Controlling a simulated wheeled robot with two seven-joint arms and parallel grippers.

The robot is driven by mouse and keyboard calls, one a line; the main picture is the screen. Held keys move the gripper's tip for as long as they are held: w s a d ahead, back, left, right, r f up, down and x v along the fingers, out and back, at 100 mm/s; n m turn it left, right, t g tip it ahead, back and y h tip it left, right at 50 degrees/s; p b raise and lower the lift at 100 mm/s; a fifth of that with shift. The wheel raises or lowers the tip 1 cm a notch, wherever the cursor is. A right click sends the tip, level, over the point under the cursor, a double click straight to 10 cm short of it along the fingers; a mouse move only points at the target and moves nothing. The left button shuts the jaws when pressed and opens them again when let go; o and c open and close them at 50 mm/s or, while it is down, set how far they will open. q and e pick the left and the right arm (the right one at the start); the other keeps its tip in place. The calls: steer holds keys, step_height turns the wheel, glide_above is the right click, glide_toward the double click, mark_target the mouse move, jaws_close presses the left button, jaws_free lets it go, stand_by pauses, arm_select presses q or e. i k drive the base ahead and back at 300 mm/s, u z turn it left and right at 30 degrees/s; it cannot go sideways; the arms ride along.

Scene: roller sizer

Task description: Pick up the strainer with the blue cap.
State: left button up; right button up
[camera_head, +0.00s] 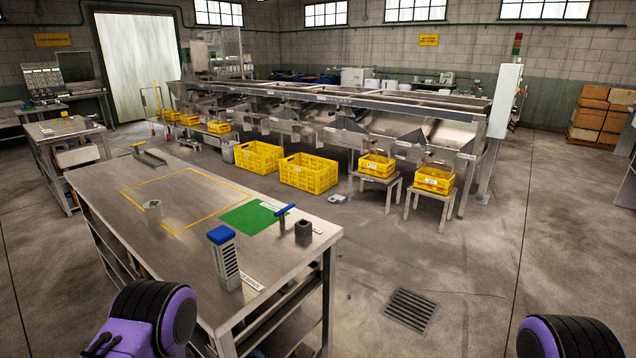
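The strainer with the blue cap (228,268) stands upright near the front edge of the steel table (115,190). It has a grey slotted body and a blue block-shaped cap on top. Purple and black parts of my arms show at the bottom left and bottom right. Neither gripper's fingers can be made out, so their state is hidden. Nothing is seen touching the strainer.
Near the strainer are a blue-handled T-shaped tool (284,212), a dark square block (303,231) and a green mat (248,218). Yellow crates (308,174) sit beyond the table. A floor drain (410,309) lies right.

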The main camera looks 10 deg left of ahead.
mark_target(221, 238)
steer(key=u, duration=0.05)
steer(key=k, duration=0.6)
steer(key=z, duration=0.4)
steer(key=i, duration=0.85)
steer(key=u, duration=0.6)
steer(key=i, duration=0.55)
steer(key=u, duration=0.6)
